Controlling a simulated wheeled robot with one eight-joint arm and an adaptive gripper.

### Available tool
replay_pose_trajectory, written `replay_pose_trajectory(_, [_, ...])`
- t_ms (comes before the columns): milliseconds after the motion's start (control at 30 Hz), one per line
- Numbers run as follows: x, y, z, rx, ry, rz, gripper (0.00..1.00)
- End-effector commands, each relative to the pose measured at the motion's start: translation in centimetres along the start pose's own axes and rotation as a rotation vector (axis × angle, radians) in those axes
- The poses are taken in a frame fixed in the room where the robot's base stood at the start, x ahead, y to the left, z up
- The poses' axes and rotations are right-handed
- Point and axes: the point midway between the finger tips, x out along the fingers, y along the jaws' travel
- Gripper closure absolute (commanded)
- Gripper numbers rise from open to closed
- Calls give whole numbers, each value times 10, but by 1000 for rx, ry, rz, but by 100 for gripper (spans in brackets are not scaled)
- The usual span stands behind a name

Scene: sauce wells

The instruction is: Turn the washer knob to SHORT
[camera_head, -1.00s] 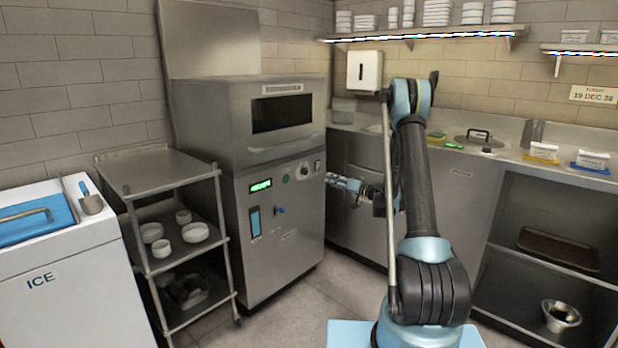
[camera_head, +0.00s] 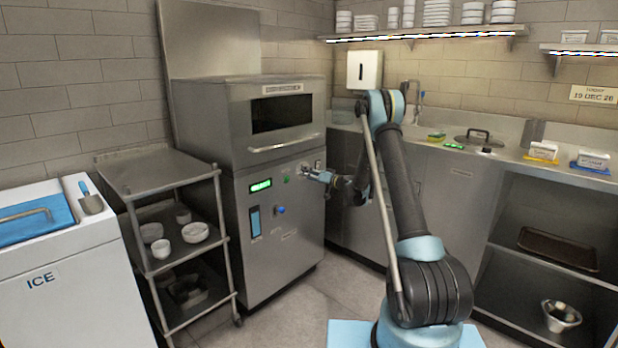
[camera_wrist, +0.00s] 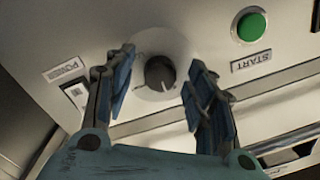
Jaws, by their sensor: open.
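The washer (camera_head: 280,240) is a steel machine with a hood and a front control panel. Its dark round knob (camera_wrist: 160,73) sits on a pale round plate in the wrist view, and no setting label can be read around it. A small light mark shows on the knob's lower edge. My gripper (camera_wrist: 162,80) is open, with one blue-padded finger to the left of the knob and one to the right. A gap shows on both sides. In the head view my gripper (camera_head: 308,174) is at the panel's upper right and partly covers the knob area.
A green START button (camera_wrist: 251,26) is right of the knob, and a POWER switch (camera_wrist: 77,94) is left of it. A green display (camera_head: 261,185) and a blue button (camera_head: 281,210) are on the panel. A steel cart (camera_head: 160,170) stands left, and a counter (camera_head: 460,165) right.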

Motion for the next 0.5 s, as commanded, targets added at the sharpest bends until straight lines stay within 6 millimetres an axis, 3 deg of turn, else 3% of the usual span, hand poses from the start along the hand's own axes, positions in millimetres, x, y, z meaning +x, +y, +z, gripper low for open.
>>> replay_pose_trajectory(367, [4,0,0,0,0,0,52])
replay_pose_trajectory(500, [4,0,0,0,0,0,84])
